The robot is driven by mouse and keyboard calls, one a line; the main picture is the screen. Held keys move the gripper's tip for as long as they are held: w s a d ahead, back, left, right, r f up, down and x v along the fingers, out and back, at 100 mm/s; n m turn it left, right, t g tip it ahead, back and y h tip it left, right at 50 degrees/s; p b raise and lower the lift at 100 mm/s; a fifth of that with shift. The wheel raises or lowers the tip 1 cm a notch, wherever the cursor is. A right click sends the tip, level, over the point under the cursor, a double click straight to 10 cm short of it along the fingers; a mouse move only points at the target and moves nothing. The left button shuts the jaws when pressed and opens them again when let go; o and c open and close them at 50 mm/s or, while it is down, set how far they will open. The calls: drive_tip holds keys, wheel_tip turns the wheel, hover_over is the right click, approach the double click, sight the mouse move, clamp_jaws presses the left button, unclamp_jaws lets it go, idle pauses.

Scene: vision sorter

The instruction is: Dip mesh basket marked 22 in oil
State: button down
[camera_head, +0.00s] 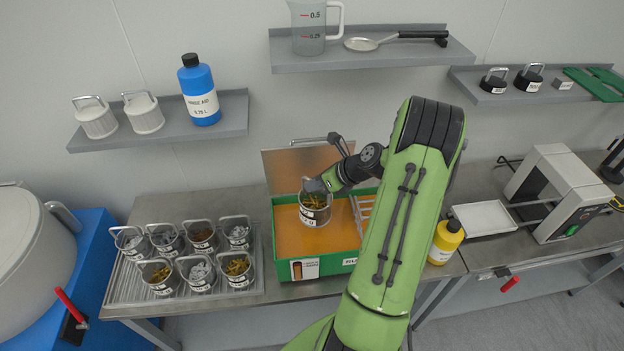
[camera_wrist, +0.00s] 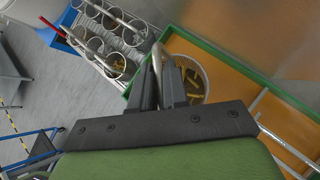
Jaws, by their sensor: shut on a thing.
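My gripper (camera_head: 318,186) is shut on the handle of a mesh basket (camera_head: 315,216). The basket holds yellowish parts and has a white label whose number is too small to read surely. It hangs over the orange oil in a green tank (camera_head: 279,268); I cannot tell whether its bottom touches the oil. In the wrist view the basket (camera_wrist: 205,72) shows behind my gripper (camera_wrist: 172,85), above the orange oil surface (camera_wrist: 235,100). The tank's lid stands open at the back.
Several baskets with grey, brown or yellowish parts stand on a ribbed tray (camera_head: 256,285) at left. A yellow bottle (camera_head: 444,243) stands right of the tank, near a white tray (camera_head: 484,218) and a machine (camera_head: 560,190). Shelves hang above, one with a blue bottle (camera_head: 199,92).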

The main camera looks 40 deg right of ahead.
drive_tip(key=f+b, duration=0.2)
drive_tip(key=f, duration=0.1)
drive_tip(key=shift+w+b, duration=0.2)
drive_tip(key=shift+b, duration=0.2)
wheel_tip(320, 180, down, 4)
drive_tip(key=b, duration=0.4)
drive_tip(key=shift+f+b, duration=0.25)
drive_tip(key=shift+b, duration=0.15)
drive_tip(key=shift+f+b, duration=1.1)
drive_tip(key=shift+f, duration=1.25)
drive_tip(key=shift+r, duration=0.1)
idle(2.6)
